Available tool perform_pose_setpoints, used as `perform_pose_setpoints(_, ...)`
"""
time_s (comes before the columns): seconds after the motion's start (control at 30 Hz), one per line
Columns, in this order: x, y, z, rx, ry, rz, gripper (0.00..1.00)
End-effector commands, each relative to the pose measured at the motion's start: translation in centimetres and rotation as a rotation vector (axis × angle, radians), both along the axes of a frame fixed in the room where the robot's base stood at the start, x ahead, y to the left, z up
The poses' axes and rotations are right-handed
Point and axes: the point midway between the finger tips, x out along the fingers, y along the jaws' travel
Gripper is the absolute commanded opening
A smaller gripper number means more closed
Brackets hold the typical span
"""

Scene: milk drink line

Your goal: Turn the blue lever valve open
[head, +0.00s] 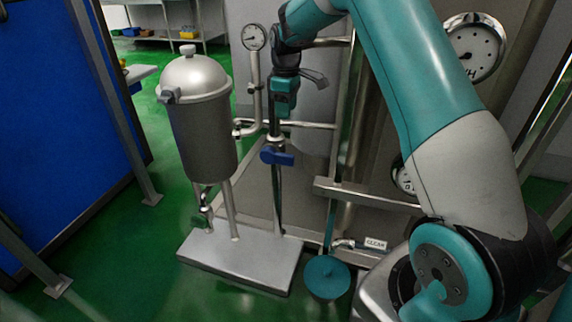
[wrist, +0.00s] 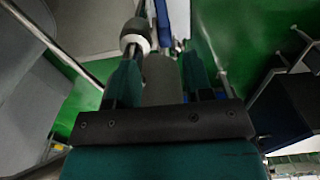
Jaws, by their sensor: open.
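The blue lever (head: 279,157) sits on a thin vertical pipe in the middle of the head view, and points sideways to the right. My gripper (head: 276,118) hangs just above it, pointing down. In the wrist view, its two teal fingers (wrist: 160,70) are apart, with a grey cylindrical part showing between them. A narrow blue piece (wrist: 178,45), which may be the lever, shows beyond the fingers near the right one. My gripper is open and holds nothing that I can see. Whether a finger touches the lever or pipe is unclear.
A steel lidded vessel (head: 200,125) stands left of my gripper on a metal base plate (head: 240,262). A gauge (head: 253,37) and horizontal pipes are close behind. A round teal object (head: 327,277) is low on the right. Green floor (head: 160,215) is free at left.

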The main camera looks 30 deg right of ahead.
Motion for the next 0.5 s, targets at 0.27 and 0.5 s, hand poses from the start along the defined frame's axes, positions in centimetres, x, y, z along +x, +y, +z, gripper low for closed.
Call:
perform_pose_setpoints(0.27,-0.1,0.1,-5.4,0.001,0.005,0.001,0.47)
perform_pose_setpoints(0.5,-0.1,0.1,-10.9,0.001,0.003,0.001,0.47)
